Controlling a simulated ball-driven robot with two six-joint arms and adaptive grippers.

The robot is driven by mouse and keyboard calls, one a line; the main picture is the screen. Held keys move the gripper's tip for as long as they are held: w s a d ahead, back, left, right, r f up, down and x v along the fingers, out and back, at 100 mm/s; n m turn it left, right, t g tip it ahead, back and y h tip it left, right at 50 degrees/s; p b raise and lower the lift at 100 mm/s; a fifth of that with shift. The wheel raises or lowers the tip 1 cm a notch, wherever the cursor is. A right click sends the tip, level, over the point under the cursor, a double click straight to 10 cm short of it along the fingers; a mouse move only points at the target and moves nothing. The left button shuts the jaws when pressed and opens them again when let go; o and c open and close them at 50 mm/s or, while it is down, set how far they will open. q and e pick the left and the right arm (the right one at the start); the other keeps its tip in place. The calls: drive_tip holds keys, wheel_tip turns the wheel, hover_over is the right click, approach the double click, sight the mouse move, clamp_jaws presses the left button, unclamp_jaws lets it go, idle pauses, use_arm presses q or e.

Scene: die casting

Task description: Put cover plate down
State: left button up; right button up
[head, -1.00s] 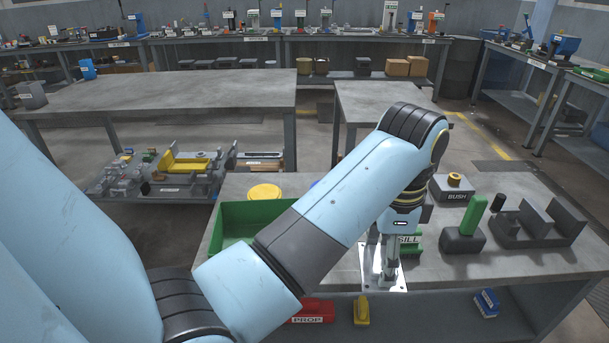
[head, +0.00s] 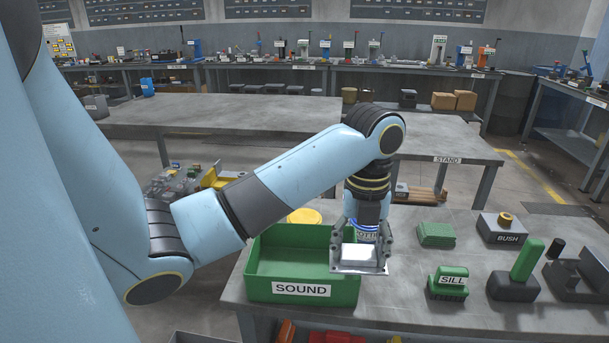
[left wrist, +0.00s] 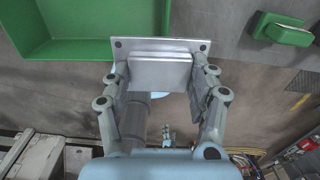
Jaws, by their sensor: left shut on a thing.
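The cover plate (head: 359,264) is a flat silvery metal plate with a raised block on it. My left gripper (head: 361,242) is shut on the cover plate and holds it by the right end of the green SOUND bin (head: 301,290). In the left wrist view the plate (left wrist: 160,71) sits between the two fingers of the gripper (left wrist: 158,85), which grip the raised block. The green bin (left wrist: 100,48) shows there at the upper left and looks empty. I cannot tell whether the plate touches the bench. My right gripper is not in view.
On the bench (head: 400,318) stand a green SILL block (head: 449,283), a green ribbed pad (head: 436,235), a BUSH block (head: 503,228), a dark block with a green handle (head: 519,273) and a grey bracket (head: 577,279). A yellow round lid (head: 304,216) lies behind the bin.

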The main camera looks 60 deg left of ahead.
use_arm(q)
drive_tip(key=p, duration=0.2)
hover_over(305, 273)
wheel_tip(305, 273, down, 7)
drive_tip(key=shift+r, duration=0.1)
drive_tip(key=shift+f, duration=2.05)
drive_tip(key=shift+f, duration=0.1)
drive_tip(key=o, duration=1.2)
drive_tip(key=shift+s+f, duration=0.1)
drive_tip(key=o, duration=0.5)
drive_tip(key=shift+r, duration=0.3)
wheel_tip(305, 273, up, 12)
drive_tip(key=shift+f, duration=0.1)
